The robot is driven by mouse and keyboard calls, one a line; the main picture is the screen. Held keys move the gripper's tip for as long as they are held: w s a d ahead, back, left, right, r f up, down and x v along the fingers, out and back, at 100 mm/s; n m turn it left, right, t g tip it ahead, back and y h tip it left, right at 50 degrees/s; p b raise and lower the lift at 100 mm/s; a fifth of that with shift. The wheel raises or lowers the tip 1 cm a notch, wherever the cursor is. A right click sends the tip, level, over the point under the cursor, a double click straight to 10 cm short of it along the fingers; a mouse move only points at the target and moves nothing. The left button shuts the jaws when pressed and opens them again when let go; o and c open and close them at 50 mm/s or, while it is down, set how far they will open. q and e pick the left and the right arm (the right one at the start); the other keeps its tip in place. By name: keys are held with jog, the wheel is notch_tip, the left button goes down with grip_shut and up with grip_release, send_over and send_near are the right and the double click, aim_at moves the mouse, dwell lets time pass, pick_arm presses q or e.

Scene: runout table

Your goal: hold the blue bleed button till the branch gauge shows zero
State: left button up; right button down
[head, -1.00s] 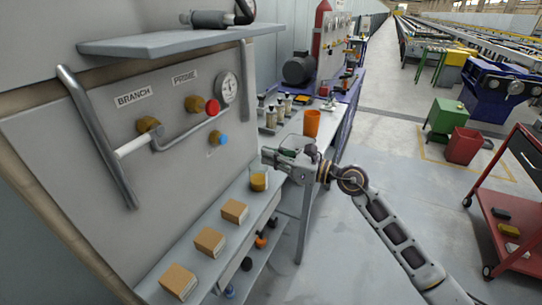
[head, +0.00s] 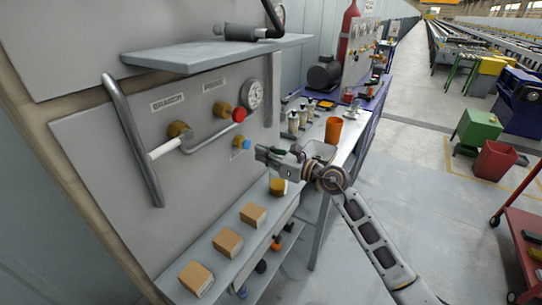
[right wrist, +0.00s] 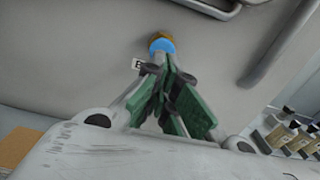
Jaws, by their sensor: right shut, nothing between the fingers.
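The blue bleed button (head: 246,144) sits in a brass collar on the grey panel (head: 95,150), below the red knob (head: 239,115). It also shows in the right wrist view (right wrist: 162,46), just beyond the fingertips. The round gauge (head: 253,95) is at the panel's upper right; its needle is too small to read. My right gripper (head: 259,153) is shut and empty, with its tips close to the button's right side in the head view. The right wrist view shows the shut green-padded fingers (right wrist: 167,68) pointing at the button; I cannot tell whether they touch. My left gripper is not in view.
A vertical grey bar (head: 133,140) and pipe stand out from the panel at left. A shelf (head: 215,55) juts out above. Several cardboard boxes (head: 228,242) and a yellow cup (head: 277,186) are on the ledge below. An orange cup (head: 333,130) stands at right.

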aim_at(247, 144)
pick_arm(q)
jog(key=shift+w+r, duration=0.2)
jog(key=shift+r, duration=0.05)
pick_arm(e)
jog(key=x, duration=0.2)
jog(key=shift+w+a, duration=0.15)
jog(key=shift+a, duration=0.1)
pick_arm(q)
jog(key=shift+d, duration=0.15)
